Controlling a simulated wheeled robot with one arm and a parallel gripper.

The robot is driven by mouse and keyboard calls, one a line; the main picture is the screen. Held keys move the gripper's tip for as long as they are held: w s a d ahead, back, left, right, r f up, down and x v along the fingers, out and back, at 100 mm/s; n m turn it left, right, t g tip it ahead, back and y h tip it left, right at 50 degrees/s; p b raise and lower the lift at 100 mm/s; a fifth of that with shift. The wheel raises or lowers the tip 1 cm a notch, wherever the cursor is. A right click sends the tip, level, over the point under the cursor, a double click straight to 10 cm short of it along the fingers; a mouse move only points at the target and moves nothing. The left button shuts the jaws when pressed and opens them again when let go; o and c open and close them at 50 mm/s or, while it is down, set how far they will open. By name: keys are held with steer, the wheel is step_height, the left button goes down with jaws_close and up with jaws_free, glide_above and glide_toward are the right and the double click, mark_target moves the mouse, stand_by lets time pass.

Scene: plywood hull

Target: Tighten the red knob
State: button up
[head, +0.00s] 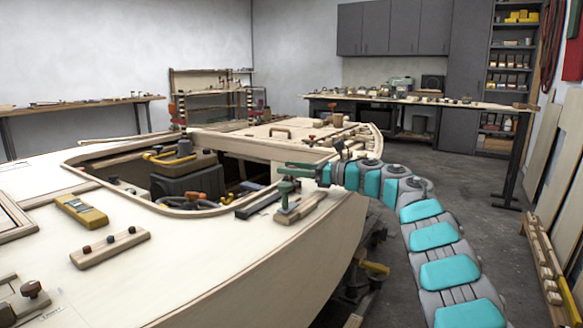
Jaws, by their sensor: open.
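Several small reddish knobs show in the head view, and I cannot tell for sure which is the red knob. A dark red knob (32,289) stands on a wooden block at the lower left. A smaller red knob (87,249) sits at the left end of a wooden strip on the deck. My arm reaches in from the lower right, and my gripper (299,168) is small at its far end, above the hull's right edge. It is open, beside a green upright fitting (286,187) on a wooden block. The fingertips are hard to separate from this fitting.
The plywood hull (275,255) fills the left and middle, with an open cockpit. A yellow tool (81,211) lies on its deck. A workbench (425,100) and shelves stand behind.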

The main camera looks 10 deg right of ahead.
jaws_close()
stand_by(0.5)
